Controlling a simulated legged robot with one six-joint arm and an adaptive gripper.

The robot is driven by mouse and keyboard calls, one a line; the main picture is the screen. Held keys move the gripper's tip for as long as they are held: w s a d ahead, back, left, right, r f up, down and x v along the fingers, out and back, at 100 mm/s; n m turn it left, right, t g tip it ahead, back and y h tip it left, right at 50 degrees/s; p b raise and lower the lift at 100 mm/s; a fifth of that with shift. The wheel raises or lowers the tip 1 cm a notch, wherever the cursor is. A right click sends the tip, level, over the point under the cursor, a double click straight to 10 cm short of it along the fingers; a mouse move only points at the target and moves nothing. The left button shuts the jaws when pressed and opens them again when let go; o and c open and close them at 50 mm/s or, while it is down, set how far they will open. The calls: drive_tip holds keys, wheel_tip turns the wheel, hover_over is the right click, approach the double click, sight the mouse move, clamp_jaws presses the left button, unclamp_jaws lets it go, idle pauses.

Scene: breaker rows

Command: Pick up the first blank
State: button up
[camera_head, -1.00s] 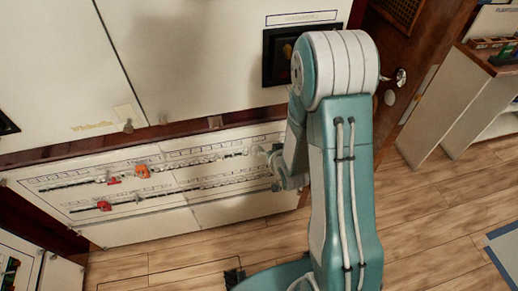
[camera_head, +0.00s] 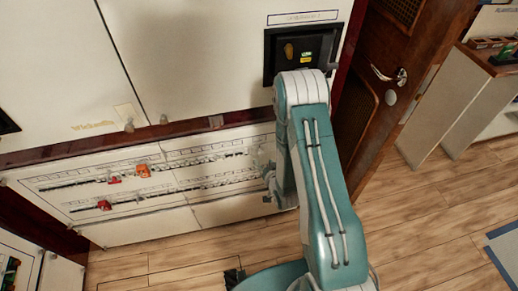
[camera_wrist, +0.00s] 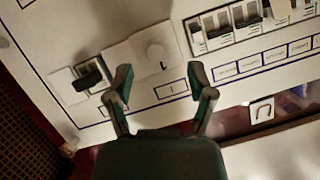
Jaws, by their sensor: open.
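My gripper (camera_wrist: 160,68) is open and empty in the wrist view, its two fingers apart in front of a white panel. A round white knob on a plate (camera_wrist: 155,55) shows beyond the fingertips, and a black switch (camera_wrist: 88,78) is left of them. A row of breakers (camera_wrist: 232,27) with dark and white parts is at upper right. I cannot tell any blank for certain. In the head view the breaker panel (camera_head: 150,205) has two rows, and my arm's end is at its right side. A dark recess (camera_head: 298,52) above holds small green, yellow and brown items.
Red and orange pieces (camera_head: 143,171) sit on the left part of the rows. A wooden door (camera_head: 372,95) with a metal handle stands right of the panels, and a pale shelf unit (camera_head: 440,105) is farther right.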

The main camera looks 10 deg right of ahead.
sight(261, 155)
drive_tip(key=x, duration=0.5)
drive_tip(key=shift+w+d+r, duration=0.15)
drive_tip(key=shift+d+r, duration=0.05)
drive_tip(key=shift+d, duration=0.15)
clamp_jaws()
